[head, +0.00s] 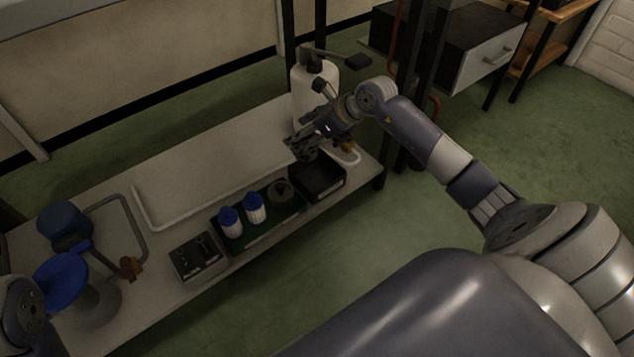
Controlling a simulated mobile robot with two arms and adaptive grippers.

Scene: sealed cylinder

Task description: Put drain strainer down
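My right gripper (303,147) is above the back edge of a small black open tray (318,180) on the long table, in front of a white bottle. Its fingers are dark and small in the picture, so I cannot tell whether they are open or shut, or hold anything. I cannot identify the drain strainer with certainty. A round dark grey piece (281,190) on the green mat (262,230), just left of the black tray, may be it. Part of my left arm shows at the lower left corner, with its gripper out of view.
Two white bottles with blue caps (254,208) stand on the green mat. A grey box (198,257) is left of it. The white pump bottle (315,88) stands behind the gripper. Blue-topped equipment (62,280) and a bent pipe (140,215) occupy the left end.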

